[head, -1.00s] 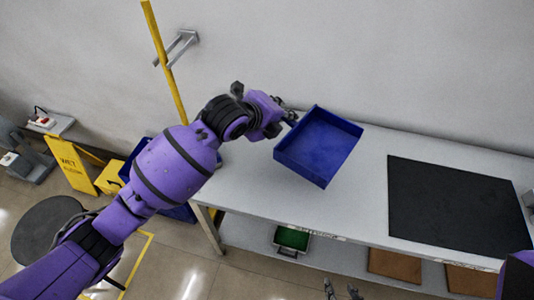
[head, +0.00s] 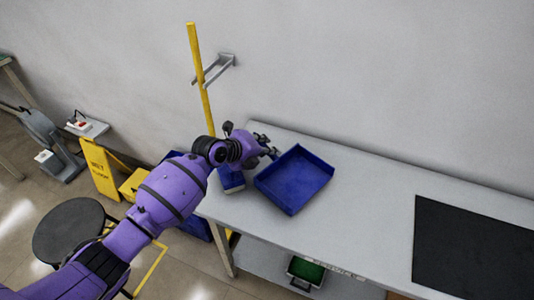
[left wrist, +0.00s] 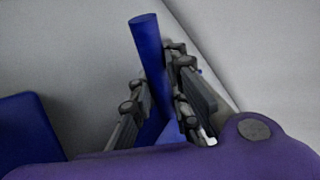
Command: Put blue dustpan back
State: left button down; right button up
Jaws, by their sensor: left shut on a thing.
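The blue dustpan (head: 293,180) is a wide, shallow pan over the left end of the grey table, its open inside facing up. I cannot tell whether its underside touches the tabletop. My left gripper (head: 268,147) is at its upper left corner. In the left wrist view, the left gripper's fingers (left wrist: 160,108) are closed around a round blue handle (left wrist: 146,50), and part of the pan (left wrist: 25,132) shows at the left edge. The handle's lower end is hidden by my purple wrist. My right gripper is out of view.
A blue brush-like piece with a pale edge (head: 232,182) is at the table's (head: 370,195) left end, by my wrist. A yellow pole (head: 201,80) stands at a wall bracket (head: 215,68). A black mat (head: 475,250) lies right; bare tabletop separates it from the dustpan.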

pick_arm(q)
jog(key=shift+d+f, duration=0.15)
jog(key=shift+f, duration=0.8)
jog(key=shift+f, duration=0.2)
jog(key=c, duration=2.1)
grip_release()
jog(key=shift+f, duration=0.1)
jog(key=o, duration=0.4)
jog(key=shift+o, duration=0.2)
